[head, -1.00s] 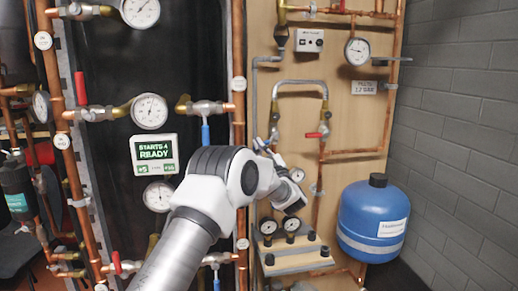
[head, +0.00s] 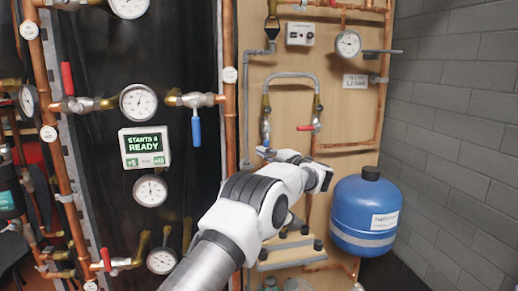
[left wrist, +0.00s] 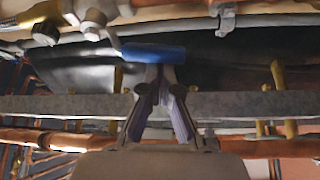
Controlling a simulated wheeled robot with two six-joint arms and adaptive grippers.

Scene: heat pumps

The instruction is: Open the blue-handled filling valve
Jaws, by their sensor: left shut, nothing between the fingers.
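My left gripper (head: 267,153) is at that handle's lower end, partly hidden behind my own arm. In the left wrist view a blue handle (left wrist: 153,52) lies crosswise just beyond my shut, empty fingertips (left wrist: 160,72). Its lever joins a metal valve body (left wrist: 93,18) at upper left. I cannot tell whether the fingertips touch the handle. My right gripper is not in view.
Another blue handle (head: 196,130) hangs on the dark panel at left, near a gauge (head: 138,102) and a display reading "READY" (head: 145,147). A red-handled valve (head: 308,128) is right of the filling valve. A blue tank (head: 366,215) stands at right. Copper pipes surround the area.

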